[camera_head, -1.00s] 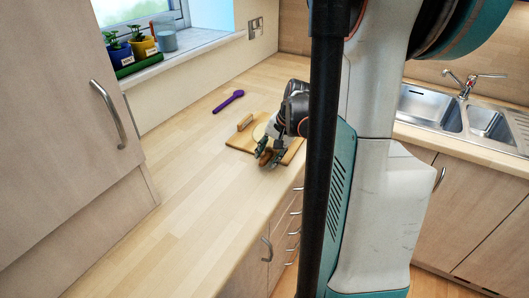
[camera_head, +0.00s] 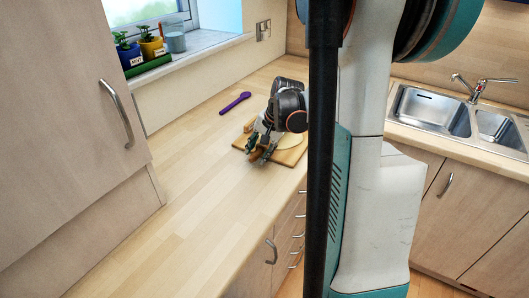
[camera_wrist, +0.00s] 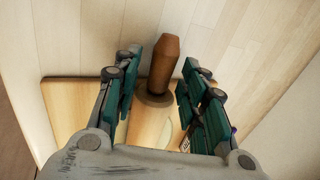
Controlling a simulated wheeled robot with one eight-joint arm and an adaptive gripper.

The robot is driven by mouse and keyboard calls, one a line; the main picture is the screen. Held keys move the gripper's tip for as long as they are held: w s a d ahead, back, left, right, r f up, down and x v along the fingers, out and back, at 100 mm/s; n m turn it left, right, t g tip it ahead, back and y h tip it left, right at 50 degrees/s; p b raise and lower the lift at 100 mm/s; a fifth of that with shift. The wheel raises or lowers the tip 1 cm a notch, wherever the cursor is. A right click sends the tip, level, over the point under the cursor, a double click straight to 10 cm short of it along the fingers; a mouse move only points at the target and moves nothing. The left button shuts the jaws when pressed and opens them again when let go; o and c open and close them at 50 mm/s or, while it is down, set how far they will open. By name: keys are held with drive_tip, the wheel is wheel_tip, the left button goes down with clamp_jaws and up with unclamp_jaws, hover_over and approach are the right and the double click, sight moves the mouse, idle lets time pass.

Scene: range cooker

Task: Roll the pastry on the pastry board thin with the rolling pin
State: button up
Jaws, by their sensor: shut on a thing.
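The pastry board (camera_head: 294,157) lies on the counter and shows at the bottom of the wrist view (camera_wrist: 62,94). The pastry (camera_head: 291,142) is a pale, flat round on it, partly hidden by my arm. My gripper (camera_head: 262,155) is low over the board's left part, to the left of the visible pastry. It is shut on the rolling pin, whose brown handle (camera_wrist: 164,62) and round collar show between and beyond the fingers (camera_wrist: 157,90) in the wrist view. The pin's body is mostly hidden, so I cannot tell whether it touches the pastry.
A purple spoon (camera_head: 235,102) lies on the counter behind the board. Potted plants (camera_head: 138,49) stand on the windowsill. A tall cabinet (camera_head: 70,110) is at left and a sink (camera_head: 432,110) at right. The counter left of the board is clear.

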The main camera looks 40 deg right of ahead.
drive_tip(key=shift+w+a+f, duration=0.1)
drive_tip(key=shift+w+a, duration=0.1)
drive_tip(key=shift+w, duration=0.45)
drive_tip(key=shift+w+a+r, duration=0.1)
drive_tip(key=shift+w+a, duration=0.15)
drive_tip(key=shift+w, duration=0.4)
drive_tip(key=shift+w+a+f, duration=0.1)
drive_tip(key=shift+w+a, duration=0.1)
drive_tip(key=shift+w, duration=0.45)
drive_tip(key=shift+s+d, duration=0.35)
drive_tip(key=shift+s, duration=0.7)
drive_tip(key=shift+s+d, duration=0.35)
drive_tip(key=shift+s, duration=0.65)
drive_tip(key=shift+s+d, duration=0.35)
drive_tip(key=shift+s, duration=0.7)
drive_tip(key=shift+s+d, duration=0.25)
drive_tip(key=shift+s, duration=0.55)
drive_tip(key=shift+s+d, duration=0.25)
drive_tip(key=shift+s, duration=0.55)
drive_tip(key=shift+r, duration=0.2)
wheel_tip(320, 180, up, 5)
drive_tip(key=p, duration=0.4)
drive_tip(key=shift+f, duration=0.1)
